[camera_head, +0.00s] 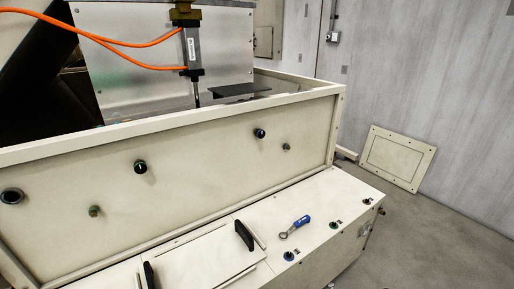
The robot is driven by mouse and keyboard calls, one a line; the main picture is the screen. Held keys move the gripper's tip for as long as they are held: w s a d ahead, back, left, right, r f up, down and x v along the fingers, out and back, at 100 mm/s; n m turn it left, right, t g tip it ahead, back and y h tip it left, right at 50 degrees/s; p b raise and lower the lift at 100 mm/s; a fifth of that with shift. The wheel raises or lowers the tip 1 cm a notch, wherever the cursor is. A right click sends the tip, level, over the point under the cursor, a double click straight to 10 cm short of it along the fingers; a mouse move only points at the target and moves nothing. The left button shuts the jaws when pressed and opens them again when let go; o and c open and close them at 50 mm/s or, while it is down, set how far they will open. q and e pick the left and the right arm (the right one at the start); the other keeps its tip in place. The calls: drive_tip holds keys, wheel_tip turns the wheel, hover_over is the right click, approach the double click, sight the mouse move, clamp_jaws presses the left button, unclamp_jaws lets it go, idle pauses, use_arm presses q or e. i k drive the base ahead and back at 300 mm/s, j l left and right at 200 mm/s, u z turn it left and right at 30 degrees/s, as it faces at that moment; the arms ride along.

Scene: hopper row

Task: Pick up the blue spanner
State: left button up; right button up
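The blue spanner (296,227) lies flat on the cream ledge of the machine, in the lower middle of the head view. Its blue handle points up and to the right, and its grey ring end points down and to the left. Nothing covers it. Neither of my grippers shows in this view.
A black handle (244,236) stands up on a hatch just left of the spanner, with another handle (149,274) further left. Small dark knobs (289,256) sit on the ledge's front part. The cream panel (190,170) rises behind. A square plate (396,158) leans against the wall.

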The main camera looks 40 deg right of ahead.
sight(306, 218)
drive_tip(key=l+z, duration=0.1)
drive_tip(key=z, duration=1.7)
